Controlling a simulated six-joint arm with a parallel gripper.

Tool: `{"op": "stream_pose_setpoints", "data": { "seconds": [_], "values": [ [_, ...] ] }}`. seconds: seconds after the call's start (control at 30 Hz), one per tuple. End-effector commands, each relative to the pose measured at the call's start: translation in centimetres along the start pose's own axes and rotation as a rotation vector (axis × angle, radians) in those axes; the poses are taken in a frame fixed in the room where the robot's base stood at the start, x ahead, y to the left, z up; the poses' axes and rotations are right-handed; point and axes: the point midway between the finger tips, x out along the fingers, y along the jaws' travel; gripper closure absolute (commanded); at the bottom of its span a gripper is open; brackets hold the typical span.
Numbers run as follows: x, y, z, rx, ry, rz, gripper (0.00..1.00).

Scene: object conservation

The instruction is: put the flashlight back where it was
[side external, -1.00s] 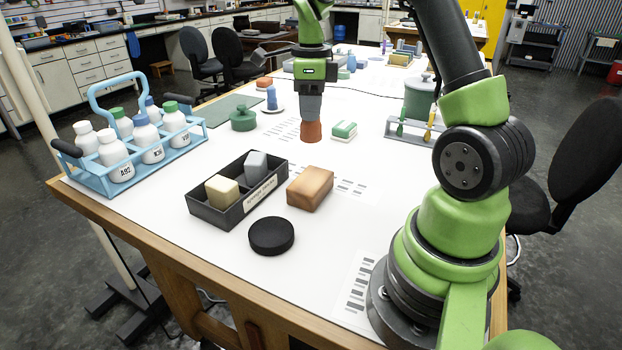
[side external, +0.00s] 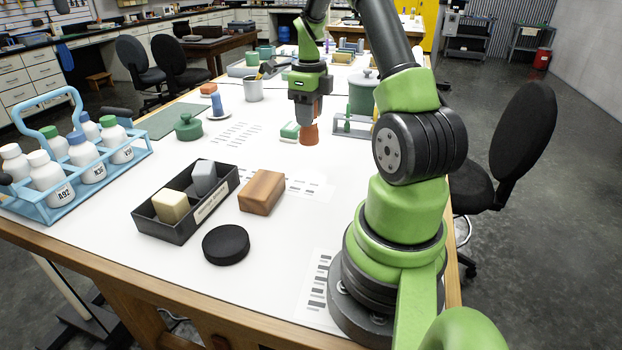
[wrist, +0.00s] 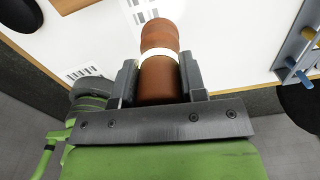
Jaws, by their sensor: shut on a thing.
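The flashlight is a reddish-brown cylinder (side external: 309,134) with a wider end pointing down. In the wrist view it (wrist: 162,84) shows a white band around it. My gripper (side external: 308,118) is shut on it, with one finger on each side in the wrist view (wrist: 158,72).
A black two-part tray (side external: 178,232) holds a cream block and a grey block. Next to it are a wooden block (side external: 262,191) and a black disc (side external: 226,245). A blue bottle carrier (side external: 70,190) stands at left. A green canister (side external: 363,92) is behind the rack.

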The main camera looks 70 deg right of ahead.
Motion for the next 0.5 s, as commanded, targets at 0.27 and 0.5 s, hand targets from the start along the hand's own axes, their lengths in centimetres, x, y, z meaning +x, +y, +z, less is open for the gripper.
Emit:
{"op": "stream_pose_setpoints", "data": {
  "seconds": [0.27,0.5],
  "values": [
    [4.6,-1.1,-1.2,0.063,0.004,0.004,0.88],
    [7.3,-1.1,-1.2,0.061,0.002,0.002,0.88]
  ]
}}
